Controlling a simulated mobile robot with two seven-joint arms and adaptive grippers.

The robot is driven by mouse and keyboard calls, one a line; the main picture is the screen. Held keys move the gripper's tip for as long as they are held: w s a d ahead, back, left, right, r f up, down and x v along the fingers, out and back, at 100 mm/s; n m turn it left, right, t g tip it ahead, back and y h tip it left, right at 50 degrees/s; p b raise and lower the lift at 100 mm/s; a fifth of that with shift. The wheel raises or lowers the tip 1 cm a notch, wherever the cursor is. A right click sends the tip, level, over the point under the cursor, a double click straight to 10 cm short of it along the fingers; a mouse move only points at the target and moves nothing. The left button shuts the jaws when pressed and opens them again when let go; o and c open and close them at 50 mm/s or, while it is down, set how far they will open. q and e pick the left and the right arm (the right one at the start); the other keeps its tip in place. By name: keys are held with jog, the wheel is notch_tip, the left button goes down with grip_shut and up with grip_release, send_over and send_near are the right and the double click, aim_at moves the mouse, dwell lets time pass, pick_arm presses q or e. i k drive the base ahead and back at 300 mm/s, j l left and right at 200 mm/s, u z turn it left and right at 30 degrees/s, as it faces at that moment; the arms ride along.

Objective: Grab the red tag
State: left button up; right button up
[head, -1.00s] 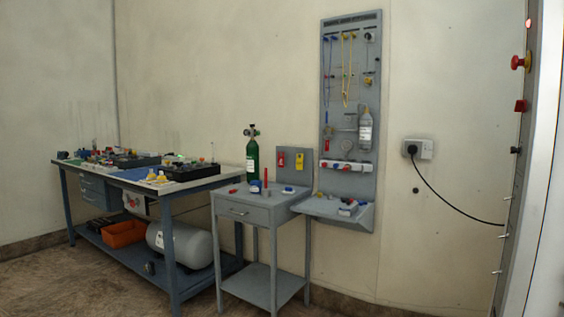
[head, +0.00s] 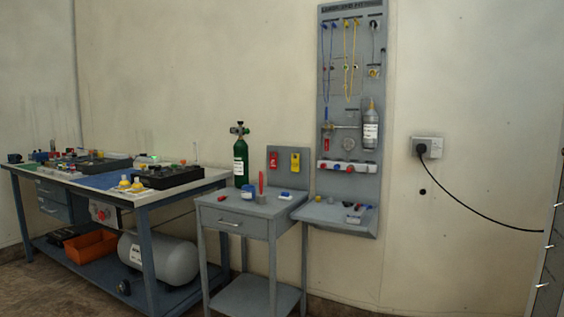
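A red tag (head: 273,160) hangs on the left of the small grey back panel (head: 284,178) that stands at the rear of the grey side table. A yellow tag (head: 295,163) hangs to the right of it on the same panel. Nothing covers the red tag. Neither of my grippers shows in the head view.
The grey side table (head: 220,210) holds a green cylinder (head: 241,162), a red upright piece (head: 261,182) and small parts. A tall tool panel (head: 347,90) with a shelf (head: 338,220) is to its right. A workbench (head: 130,194) stands left. A cable (head: 470,212) hangs at right.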

aim_at(273, 161)
jog(key=i+j+z, duration=0.15)
jog(key=j, duration=0.2)
jog(key=i+j+z, duration=0.1)
jog(key=j, duration=0.25)
jog(key=i+j+z, duration=0.15)
jog(key=j, duration=0.25)
jog(key=i, duration=0.1)
